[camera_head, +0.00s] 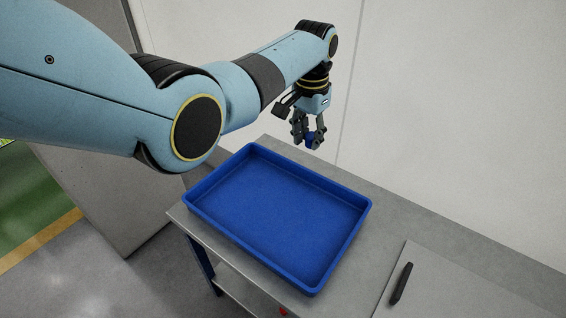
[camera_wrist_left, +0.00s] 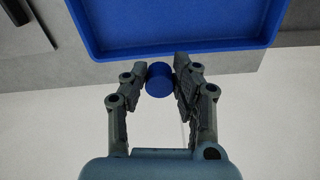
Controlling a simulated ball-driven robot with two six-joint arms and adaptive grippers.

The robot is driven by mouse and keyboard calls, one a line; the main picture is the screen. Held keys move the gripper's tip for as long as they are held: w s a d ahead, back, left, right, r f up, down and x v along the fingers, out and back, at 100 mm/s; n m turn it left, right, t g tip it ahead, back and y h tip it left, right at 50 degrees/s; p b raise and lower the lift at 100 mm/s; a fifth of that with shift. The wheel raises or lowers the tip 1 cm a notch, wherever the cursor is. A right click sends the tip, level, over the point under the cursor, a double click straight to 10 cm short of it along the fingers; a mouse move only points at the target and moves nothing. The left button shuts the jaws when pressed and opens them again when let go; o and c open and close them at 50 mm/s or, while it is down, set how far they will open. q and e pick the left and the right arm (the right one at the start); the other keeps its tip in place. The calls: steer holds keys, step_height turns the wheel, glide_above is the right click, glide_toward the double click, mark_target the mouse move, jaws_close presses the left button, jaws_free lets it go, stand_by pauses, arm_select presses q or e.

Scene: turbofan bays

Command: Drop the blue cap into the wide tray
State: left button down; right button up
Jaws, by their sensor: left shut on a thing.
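The blue cap (camera_wrist_left: 159,79) is a small blue cylinder between the fingers of my left gripper (camera_wrist_left: 160,82) in the left wrist view. My left gripper is shut on it. In the head view the left gripper (camera_head: 309,141) hangs beyond the far edge of the wide tray, with the blue cap (camera_head: 309,140) partly hidden by its fingers. The wide blue tray (camera_head: 357,201) is empty and lies on the grey bench. In the left wrist view the near wall of the tray (camera_wrist_left: 180,47) is just beyond the cap. My right gripper is not in view.
The grey bench top (camera_head: 440,240) extends to the right of the tray. A black handle-like bar (camera_head: 402,284) lies on a pale panel there. A pale wall (camera_head: 450,120) stands behind the bench. The space over the tray is clear.

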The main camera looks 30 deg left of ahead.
arm_select(q)
steer(key=s+a+f+p, duration=0.3)
steer(key=s+a+f, duration=0.25)
steer(key=s, duration=0.35)
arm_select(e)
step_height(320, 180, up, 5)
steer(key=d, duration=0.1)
arm_select(q)
steer(key=f+b, duration=0.3)
steer(key=b, duration=0.1)
steer(key=f+b, duration=0.2)
steer(key=shift+s+a+f+b, duration=0.2)
steer(key=shift+s+f+b, duration=0.1)
steer(key=shift+f+b, duration=0.1)
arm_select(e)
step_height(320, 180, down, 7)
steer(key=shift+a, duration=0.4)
arm_select(q)
steer(key=shift+r, duration=0.1)
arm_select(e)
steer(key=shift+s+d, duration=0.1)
arm_select(q)
steer(key=c, duration=1)
jaws_free()
steer(key=shift+o, duration=0.2)
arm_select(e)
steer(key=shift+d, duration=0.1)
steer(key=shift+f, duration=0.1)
